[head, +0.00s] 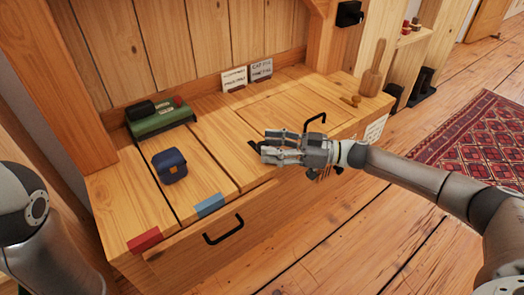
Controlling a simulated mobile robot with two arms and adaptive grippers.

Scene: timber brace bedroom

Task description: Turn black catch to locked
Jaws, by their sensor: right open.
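My right gripper (270,148) is open above the wooden bench top, with its fingers pointing left. A small dark piece (254,144) shows just past its fingertips. It may be the black catch, but the fingers partly hide it and I cannot tell its setting or whether they touch it. A black fitting (349,13) is fixed to the timber post at the top, well away from the gripper. My left arm enters at the left edge, and its gripper is out of the picture.
The bench (112,205) carries a green and black object (160,118), a navy case (170,166), red (144,240) and blue (209,205) blocks, two cards (234,79) and a wooden paddle (374,70). Black handles (224,231) stick out. A patterned rug (475,140) lies right.

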